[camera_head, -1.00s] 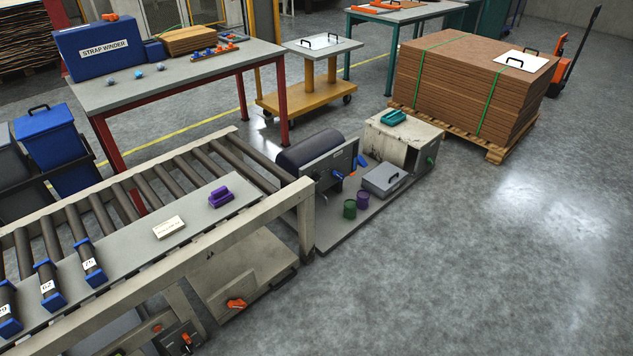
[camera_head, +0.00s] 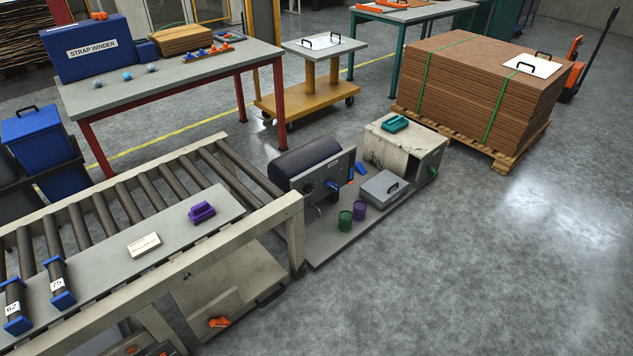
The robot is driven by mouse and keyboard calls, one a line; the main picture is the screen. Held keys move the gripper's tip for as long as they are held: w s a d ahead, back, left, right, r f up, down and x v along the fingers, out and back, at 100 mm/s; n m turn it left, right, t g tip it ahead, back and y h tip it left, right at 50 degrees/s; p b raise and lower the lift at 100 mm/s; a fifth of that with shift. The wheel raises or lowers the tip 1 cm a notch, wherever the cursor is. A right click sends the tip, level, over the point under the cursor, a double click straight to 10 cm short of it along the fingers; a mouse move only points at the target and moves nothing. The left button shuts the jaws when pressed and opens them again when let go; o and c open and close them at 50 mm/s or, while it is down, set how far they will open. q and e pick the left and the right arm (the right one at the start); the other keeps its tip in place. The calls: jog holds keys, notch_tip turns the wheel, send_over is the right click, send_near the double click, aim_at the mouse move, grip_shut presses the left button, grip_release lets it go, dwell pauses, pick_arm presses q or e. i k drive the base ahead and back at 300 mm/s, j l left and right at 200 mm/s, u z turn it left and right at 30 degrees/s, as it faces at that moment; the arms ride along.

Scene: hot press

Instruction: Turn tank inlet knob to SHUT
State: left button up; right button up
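A dark cylindrical tank (camera_head: 305,157) lies behind a grey upright panel (camera_head: 313,180) on a low platform, past the end of the roller conveyor. A small blue knob (camera_head: 333,185) sits on the panel's front. A blue lever-like part (camera_head: 360,168) shows at the panel's right side. A green knob (camera_head: 433,171) is on the side of the worn whitish box (camera_head: 387,150). An orange knob (camera_head: 220,321) is on a panel under the conveyor. No label or knob mark is readable, so I cannot tell which knob is the tank inlet. Neither gripper is in view.
The conveyor (camera_head: 240,234) fills the lower left. A grey lidded case (camera_head: 383,188), a green cup (camera_head: 345,220) and a purple cup (camera_head: 360,210) stand on the platform. A strapped board stack (camera_head: 465,90) on a pallet stands behind right. The floor (camera_head: 480,270) at right is clear.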

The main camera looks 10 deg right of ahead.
aim_at(307, 189)
jog(key=i+l, duration=0.2)
jog(key=l, duration=0.15)
jog(key=i+l+u, duration=0.1)
jog(key=i+l, duration=0.15)
jog(key=l, duration=0.15)
jog(key=i+l, duration=0.2)
jog(key=l, duration=0.15)
jog(key=i+l+u, duration=0.1)
jog(key=l, duration=0.3)
jog(key=i+l, duration=0.45)
jog(key=l, duration=0.35)
jog(key=u, duration=0.05)
